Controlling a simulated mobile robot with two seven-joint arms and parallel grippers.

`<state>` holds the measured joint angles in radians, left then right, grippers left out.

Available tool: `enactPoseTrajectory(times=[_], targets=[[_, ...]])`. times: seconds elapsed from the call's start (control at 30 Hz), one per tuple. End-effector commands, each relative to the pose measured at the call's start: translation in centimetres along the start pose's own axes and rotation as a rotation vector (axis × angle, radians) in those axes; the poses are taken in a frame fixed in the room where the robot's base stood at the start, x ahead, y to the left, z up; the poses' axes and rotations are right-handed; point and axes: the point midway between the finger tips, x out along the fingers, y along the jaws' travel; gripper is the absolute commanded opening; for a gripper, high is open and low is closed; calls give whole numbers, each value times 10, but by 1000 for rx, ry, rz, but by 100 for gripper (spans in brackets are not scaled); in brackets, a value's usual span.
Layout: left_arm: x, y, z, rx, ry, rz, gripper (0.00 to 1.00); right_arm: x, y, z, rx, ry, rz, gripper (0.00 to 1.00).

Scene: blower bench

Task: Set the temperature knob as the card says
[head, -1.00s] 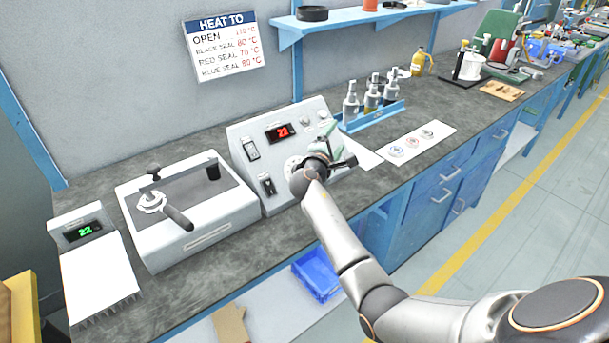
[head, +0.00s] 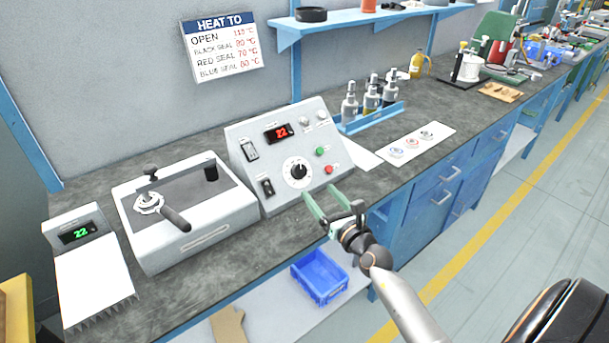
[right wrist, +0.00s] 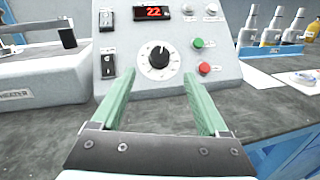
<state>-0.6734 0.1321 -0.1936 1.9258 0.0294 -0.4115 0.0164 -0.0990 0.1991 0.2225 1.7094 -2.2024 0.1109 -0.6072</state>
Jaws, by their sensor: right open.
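The temperature knob (head: 298,171) is a black dial on a white scale, on the sloped face of the grey control box (head: 243,142). It also shows in the right wrist view (right wrist: 158,57), with its white mark near the top. The box's red display (head: 279,133) reads 22. The heat card (head: 221,46) on the wall lists OPEN, black seal, red seal 70 °C and blue seal; the other figures are hard to read. My right gripper (head: 326,196) is open and empty in front of the box, its green fingers apart from the knob. My left gripper is out of view.
A grey heater unit (head: 190,238) with a lever stands left of the box, beside a green readout (head: 80,234) showing 22. Bottles stand in a blue rack (head: 371,119) to the right. A white sheet (head: 418,140) with ring seals lies on the bench. Bench before the box is clear.

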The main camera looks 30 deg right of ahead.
Motion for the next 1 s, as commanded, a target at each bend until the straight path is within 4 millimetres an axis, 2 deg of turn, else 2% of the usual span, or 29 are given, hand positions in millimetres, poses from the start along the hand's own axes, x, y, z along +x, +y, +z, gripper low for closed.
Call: enactPoseTrajectory(times=[0.03,0.3,0.5,0.7,1.0], targets=[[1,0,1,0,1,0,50,10,0,0,1,-3,0,77],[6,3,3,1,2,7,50,58,0,-1,1,-2,0,77],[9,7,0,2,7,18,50,83,-1,-1,1,-1,-1,77],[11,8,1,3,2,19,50,93,0,0,2,-1,-1,77],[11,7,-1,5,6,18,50,93,0,0,2,-1,-1,75]])
